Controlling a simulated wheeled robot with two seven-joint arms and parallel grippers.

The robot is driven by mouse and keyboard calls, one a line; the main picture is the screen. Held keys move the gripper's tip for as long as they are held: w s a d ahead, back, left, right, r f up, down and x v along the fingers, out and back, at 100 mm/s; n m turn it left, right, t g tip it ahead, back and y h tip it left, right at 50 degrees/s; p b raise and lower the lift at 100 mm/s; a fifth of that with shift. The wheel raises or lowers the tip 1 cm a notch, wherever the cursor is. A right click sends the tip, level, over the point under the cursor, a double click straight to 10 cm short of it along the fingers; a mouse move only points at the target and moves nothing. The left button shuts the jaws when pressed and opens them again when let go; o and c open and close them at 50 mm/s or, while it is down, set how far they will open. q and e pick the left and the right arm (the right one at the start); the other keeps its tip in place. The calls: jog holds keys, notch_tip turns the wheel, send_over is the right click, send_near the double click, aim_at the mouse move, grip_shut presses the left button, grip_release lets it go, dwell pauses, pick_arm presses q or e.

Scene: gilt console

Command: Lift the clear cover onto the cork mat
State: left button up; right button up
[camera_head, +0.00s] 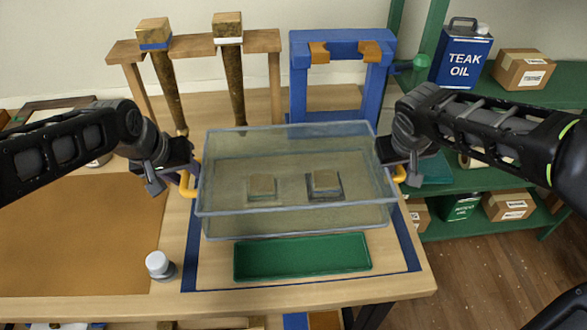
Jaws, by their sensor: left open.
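The clear cover (290,222) stands on the table over two small wooden-topped blocks (262,186) (324,183). It has a yellow handle at each end. My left gripper (178,182) is open at the left handle (187,180); I cannot tell whether it touches it. My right gripper (394,166) is at the right handle (399,174) and partly hides it; I cannot tell whether its fingers are closed. The cork mat (75,235) lies flat on the left of the table, bare where I see it, partly behind my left arm.
A green tray (302,257) lies in front of the cover, and a small white-topped jar (159,265) stands by the mat's right edge. Green shelves (480,150) stand at the right.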

pick_arm(q)
jog(key=shift+c, duration=0.3)
pick_arm(e)
jog(key=shift+c, duration=0.4)
pick_arm(q)
jog(key=c, duration=0.6)
pick_arm(e)
grip_shut()
pick_arm(q)
grip_shut()
